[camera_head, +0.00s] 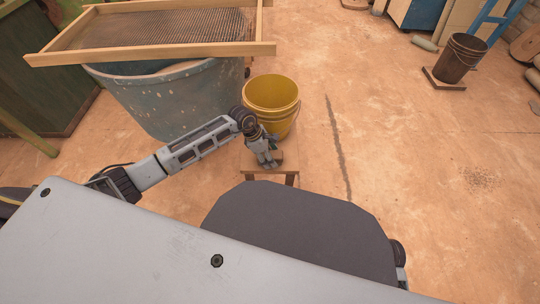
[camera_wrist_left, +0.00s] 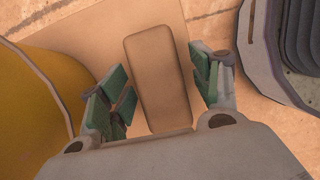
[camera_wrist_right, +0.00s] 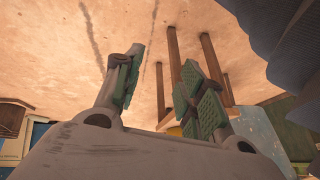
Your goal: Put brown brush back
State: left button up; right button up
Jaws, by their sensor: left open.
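A brown block (camera_wrist_left: 160,75), which looks like the brown brush, lies on the tan top of a small wooden stool (camera_wrist_left: 90,40). My left gripper (camera_wrist_left: 158,98) is open above it, with the near part of the block between its green-padded fingers. I cannot tell whether they touch it. In the head view my left gripper (camera_head: 267,158) is over the stool (camera_head: 259,172), and the brush (camera_head: 278,155) shows only in small part beside it. My right gripper (camera_wrist_right: 160,90) is open and empty in the right wrist view. It is not visible in the head view.
A yellow bucket (camera_head: 270,92) stands close behind the stool. A large grey-blue tub (camera_head: 180,105) with a wooden-framed screen (camera_head: 150,51) on top is at left. A dark brown bucket (camera_head: 459,60) stands far right.

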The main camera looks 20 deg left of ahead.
pick_arm(q)
jog(key=shift+a+r, duration=0.25)
jog(key=shift+r, duration=0.3)
jog(key=p+v, duration=0.3)
jog(key=v, duration=0.6)
jog(key=shift+r, duration=0.1)
jog(key=shift+s+a+r, duration=0.15)
jog(key=shift+a+r, duration=0.1)
jog(key=shift+r, duration=0.4)
pick_arm(e)
notch_tip(320, 180, up, 8)
jog(key=d+g+h, duration=0.1)
jog(key=d, duration=0.1)
jog(key=shift+s+f, duration=0.25)
jog(key=shift+s, duration=0.15)
